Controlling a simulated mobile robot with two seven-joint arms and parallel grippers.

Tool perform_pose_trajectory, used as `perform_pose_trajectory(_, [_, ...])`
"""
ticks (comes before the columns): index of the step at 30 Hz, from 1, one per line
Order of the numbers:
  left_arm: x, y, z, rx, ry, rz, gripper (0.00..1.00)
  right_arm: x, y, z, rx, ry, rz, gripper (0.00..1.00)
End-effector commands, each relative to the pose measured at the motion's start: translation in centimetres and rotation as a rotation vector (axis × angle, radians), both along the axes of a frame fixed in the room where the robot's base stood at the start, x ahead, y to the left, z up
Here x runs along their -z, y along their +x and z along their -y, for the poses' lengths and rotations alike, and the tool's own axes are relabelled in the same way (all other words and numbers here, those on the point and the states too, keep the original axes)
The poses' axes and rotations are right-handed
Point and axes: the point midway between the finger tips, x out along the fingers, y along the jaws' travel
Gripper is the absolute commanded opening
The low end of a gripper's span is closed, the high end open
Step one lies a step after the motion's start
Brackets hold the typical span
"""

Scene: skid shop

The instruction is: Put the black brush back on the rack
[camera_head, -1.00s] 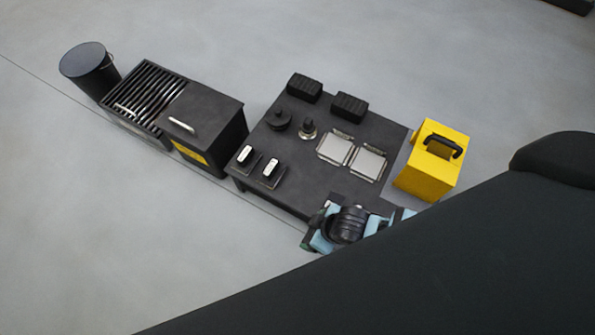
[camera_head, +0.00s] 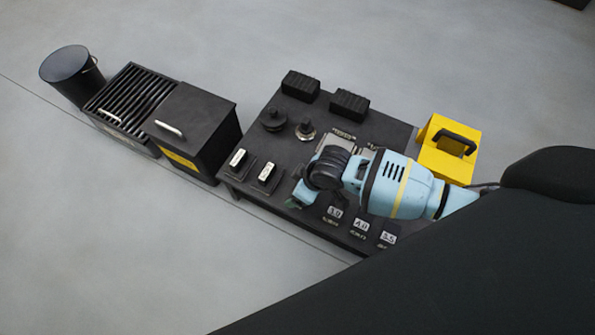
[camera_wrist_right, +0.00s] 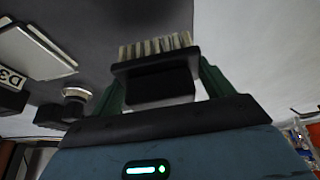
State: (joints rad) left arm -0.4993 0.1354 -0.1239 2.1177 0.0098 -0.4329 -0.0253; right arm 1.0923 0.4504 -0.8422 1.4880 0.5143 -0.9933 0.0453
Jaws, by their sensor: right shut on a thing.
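In the right wrist view, a black brush (camera_wrist_right: 160,84) with a row of pale bristles is clamped between the green fingers of my right gripper (camera_wrist_right: 160,88). In the head view my right gripper (camera_head: 301,197) is over the front part of the black table (camera_head: 232,176), pointing left; the brush is not clearly visible there. I cannot tell which fixture is the rack. My left gripper is in neither view.
On the table stand two black ribbed blocks (camera_head: 349,103), round dark parts (camera_head: 274,119), two labelled black blocks (camera_head: 267,173) and number tags (camera_head: 361,225). A yellow case (camera_head: 440,160) is at right. A dark cabinet (camera_head: 199,125), slatted box (camera_head: 130,97) and bucket (camera_head: 72,76) are at left.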

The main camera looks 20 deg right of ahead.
Motion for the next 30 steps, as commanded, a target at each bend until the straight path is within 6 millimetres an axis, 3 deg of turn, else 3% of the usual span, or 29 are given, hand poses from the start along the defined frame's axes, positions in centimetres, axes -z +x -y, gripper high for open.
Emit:
perform_pose_trajectory(6, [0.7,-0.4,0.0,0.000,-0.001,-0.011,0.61,0.2,1.5,0.2,0.001,0.000,0.003,0.58])
perform_pose_trajectory(13, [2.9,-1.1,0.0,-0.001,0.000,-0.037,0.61,3.5,1.3,0.2,-0.001,-0.001,-0.001,0.58])
perform_pose_trajectory(27, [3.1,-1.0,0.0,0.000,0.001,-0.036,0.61,3.9,1.3,0.2,0.000,0.000,0.001,0.58])
perform_pose_trajectory(28, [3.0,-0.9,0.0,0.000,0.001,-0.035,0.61,3.9,1.3,0.2,0.000,0.000,0.001,0.84])
perform_pose_trajectory(30, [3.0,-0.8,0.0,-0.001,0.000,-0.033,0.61,3.9,1.3,0.2,0.000,0.000,0.001,0.93])
